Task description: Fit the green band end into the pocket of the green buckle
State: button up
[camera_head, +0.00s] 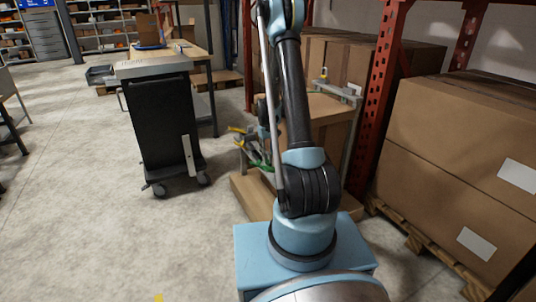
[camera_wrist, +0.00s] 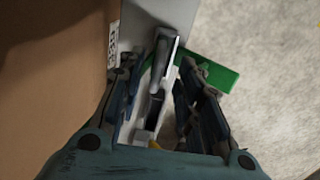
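In the wrist view, my gripper (camera_wrist: 160,75) has its two dark blue fingers apart. A grey and black upright piece with a pale base (camera_wrist: 157,95) shows between them; I cannot tell whether the fingers touch it. A flat green piece (camera_wrist: 213,73) runs slantwise behind and beyond the right finger, which covers part of it. I cannot tell whether it is the band end or the buckle. In the head view a small green piece (camera_head: 259,162) shows low beside the boxes, left of my arm. My gripper is small and unclear there. No pocket opening is visible.
A cardboard box (camera_wrist: 50,65) fills the left of the wrist view beside a grey metal strip (camera_wrist: 150,15). In the head view, a red rack post (camera_head: 378,100) and stacked boxes (camera_head: 460,140) stand right. A black cart (camera_head: 160,120) stands left, with open floor around it.

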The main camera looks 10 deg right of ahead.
notch_tip(320, 180, up, 12)
jog(key=shift+a+f, duration=0.25)
dwell(0.3)
dwell(0.3)
jog(key=s+r+m+t, duration=0.1)
jog(key=s+r, duration=0.6)
jog(key=s, duration=0.4)
jog(key=s+r+m, duration=0.1)
jog(key=s+r, duration=0.6)
jog(key=s, duration=0.4)
jog(key=s+f, duration=0.2)
jog(key=s, duration=0.9)
jog(key=s+f+m+t, duration=0.1)
jog(key=s+f, duration=0.2)
jog(key=s, duration=0.8)
jog(key=shift+d+f+y, duration=0.15)
jog(key=shift+f+y, duration=0.1)
jog(key=shift+y, duration=0.05)
